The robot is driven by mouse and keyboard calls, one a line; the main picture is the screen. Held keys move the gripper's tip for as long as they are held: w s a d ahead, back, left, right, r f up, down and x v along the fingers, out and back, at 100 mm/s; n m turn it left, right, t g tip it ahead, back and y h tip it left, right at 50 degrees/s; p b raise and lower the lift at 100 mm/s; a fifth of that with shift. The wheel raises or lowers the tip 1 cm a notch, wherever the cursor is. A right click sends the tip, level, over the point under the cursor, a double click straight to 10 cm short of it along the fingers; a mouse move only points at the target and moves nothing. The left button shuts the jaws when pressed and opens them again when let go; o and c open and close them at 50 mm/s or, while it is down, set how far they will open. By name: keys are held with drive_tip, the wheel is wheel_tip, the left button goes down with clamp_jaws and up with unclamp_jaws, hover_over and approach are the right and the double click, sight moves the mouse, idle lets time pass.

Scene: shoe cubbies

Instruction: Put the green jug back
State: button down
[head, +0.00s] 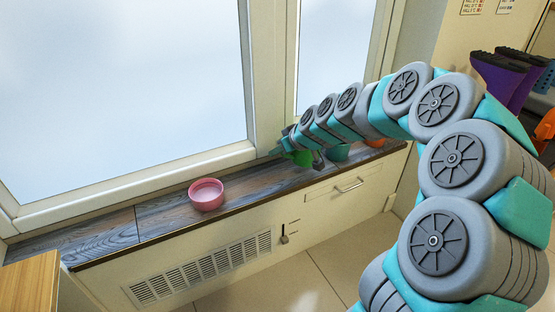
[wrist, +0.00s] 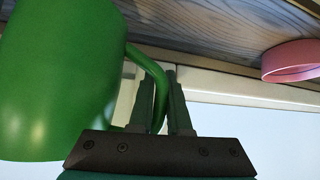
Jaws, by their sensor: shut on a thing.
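The green jug (wrist: 60,80) fills the left of the wrist view, with its handle (wrist: 157,75) passing between the two fingers. My gripper (wrist: 159,90) is shut on that handle. In the head view the green jug (head: 303,158) is small and partly hidden by my arm's end, at the wooden sill. The wrist view looks upside down, with the sill at the top. I cannot tell whether the jug touches the sill.
A pink bowl (head: 206,194) stands on the dark wooden sill (head: 165,212); it also shows in the wrist view (wrist: 292,62). A teal pot (head: 338,152) and an orange-brown pot (head: 375,142) stand right of the jug. The window is close behind. Bare sill lies around the pink bowl.

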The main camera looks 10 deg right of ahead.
drive_tip(key=shift+w, duration=0.45)
drive_tip(key=shift+f+b, duration=0.35)
drive_tip(key=shift+f, duration=1.4)
drive_tip(key=shift+f, duration=0.1)
drive_tip(key=shift+f, duration=0.1)
drive_tip(key=c, duration=0.9)
unclamp_jaws()
drive_tip(key=shift+o, duration=0.2)
drive_tip(key=shift+s+r, duration=0.15)
drive_tip(key=shift+r, duration=0.25)
drive_tip(key=p+v, duration=0.1)
drive_tip(key=v, duration=1)
drive_tip(key=shift+s+d, duration=0.2)
drive_tip(key=shift+s, duration=0.05)
